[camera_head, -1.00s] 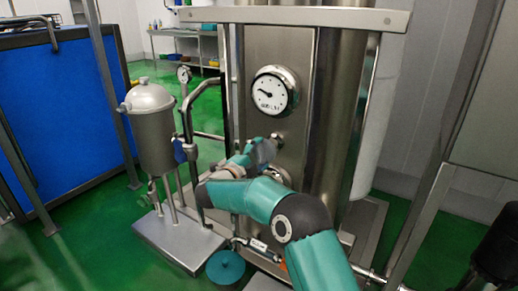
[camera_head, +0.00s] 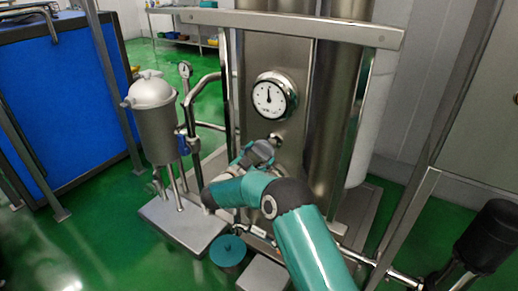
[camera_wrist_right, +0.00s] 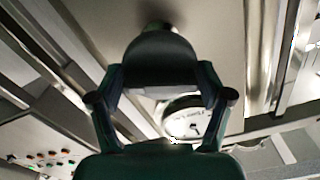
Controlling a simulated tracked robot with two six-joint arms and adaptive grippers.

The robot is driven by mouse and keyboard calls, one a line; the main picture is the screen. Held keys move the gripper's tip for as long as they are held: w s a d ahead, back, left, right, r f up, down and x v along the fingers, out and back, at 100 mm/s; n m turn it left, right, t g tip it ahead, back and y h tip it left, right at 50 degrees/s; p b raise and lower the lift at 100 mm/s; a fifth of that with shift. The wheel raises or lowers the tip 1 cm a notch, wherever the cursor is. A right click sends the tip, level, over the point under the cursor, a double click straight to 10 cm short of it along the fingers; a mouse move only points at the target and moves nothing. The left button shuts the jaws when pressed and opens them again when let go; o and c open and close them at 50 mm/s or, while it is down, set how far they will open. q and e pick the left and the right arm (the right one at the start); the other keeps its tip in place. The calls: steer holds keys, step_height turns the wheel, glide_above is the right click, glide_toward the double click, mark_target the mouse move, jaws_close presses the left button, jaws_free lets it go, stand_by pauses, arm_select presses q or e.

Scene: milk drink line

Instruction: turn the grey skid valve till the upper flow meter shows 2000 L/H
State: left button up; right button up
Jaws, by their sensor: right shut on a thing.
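The flow meter, a round white dial (camera_head: 273,95) in a steel rim, is on the front of the steel column. Its black needle points about straight up; the figures are too small to read. The dial also shows in the right wrist view (camera_wrist_right: 184,120). My right gripper (camera_head: 257,155) is in front of the panel, below the dial. It is shut on the dark grey valve handle (camera_wrist_right: 160,62), which sits between its fingers in the right wrist view (camera_wrist_right: 162,98). A short round stem (camera_wrist_right: 155,27) shows behind the handle. My left gripper is not in view.
A grey lidded vessel (camera_head: 153,115) on a plinth and a small gauge (camera_head: 186,70) on a pipe stand left of the column. A steel frame bar (camera_head: 290,25) crosses above the dial. Buttons (camera_wrist_right: 50,158) show in the wrist view.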

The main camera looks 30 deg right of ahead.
steer(key=n+p, duration=0.3)
steer(key=n, duration=0.1)
steer(key=shift+s+n, duration=0.1)
steer(key=shift+n, duration=0.2)
steer(key=n+p, duration=0.2)
steer(key=n, duration=0.2)
steer(key=shift+f, duration=0.15)
steer(key=o, duration=1)
